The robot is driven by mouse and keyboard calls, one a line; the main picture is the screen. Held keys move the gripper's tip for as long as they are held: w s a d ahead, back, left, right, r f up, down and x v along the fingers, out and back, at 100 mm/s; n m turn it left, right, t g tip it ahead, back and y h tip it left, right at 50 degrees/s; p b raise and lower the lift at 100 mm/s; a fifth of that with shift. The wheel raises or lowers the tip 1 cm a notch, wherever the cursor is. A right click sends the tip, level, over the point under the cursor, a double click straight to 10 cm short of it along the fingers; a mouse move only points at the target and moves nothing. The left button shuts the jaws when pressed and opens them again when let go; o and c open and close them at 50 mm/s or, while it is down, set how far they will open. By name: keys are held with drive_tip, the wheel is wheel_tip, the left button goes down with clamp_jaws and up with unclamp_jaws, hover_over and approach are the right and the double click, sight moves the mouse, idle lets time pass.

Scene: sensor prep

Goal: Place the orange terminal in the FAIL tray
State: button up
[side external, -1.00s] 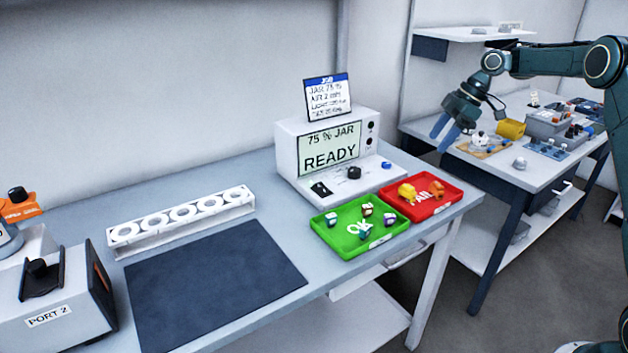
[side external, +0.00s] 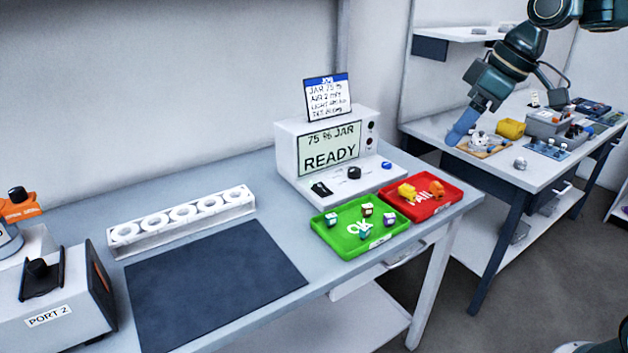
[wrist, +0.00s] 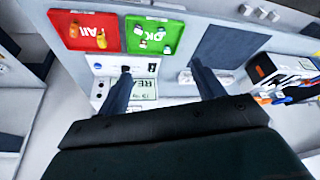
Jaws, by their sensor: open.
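The red FAIL tray (side external: 440,208) stands on the bench at the right of the green OK tray (side external: 343,244). An orange piece (side external: 436,188), which looks like the orange terminal, lies in the FAIL tray beside a yellow-orange piece (side external: 406,191). In the wrist view the FAIL tray (wrist: 70,13) is at the upper left with both pieces in it. My gripper (side external: 460,130) is in the air, up and to the right of the FAIL tray in the side view. Its fingers (wrist: 161,67) are apart and empty in the wrist view.
The tester (side external: 330,160) with a READY screen stands behind the trays. Several small cubes lie in the OK tray. A white rack (side external: 180,220) and a dark mat (side external: 215,285) are at left. A second table (side external: 550,175) with parts is at right.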

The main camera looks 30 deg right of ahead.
drive_tip(key=s+a+f+m+h, duration=0.1)
drive_tip(key=s+f+m, duration=0.1)
drive_tip(key=s, duration=0.7)
drive_tip(key=s+a+f+m+t, duration=0.1)
drive_tip(key=s+f+m, duration=0.1)
drive_tip(key=s, duration=0.7)
drive_tip(key=shift+s+a+f+h, duration=0.25)
drive_tip(key=shift+f+h, duration=0.15)
drive_tip(key=shift+f, duration=0.25)
idle(0.4)
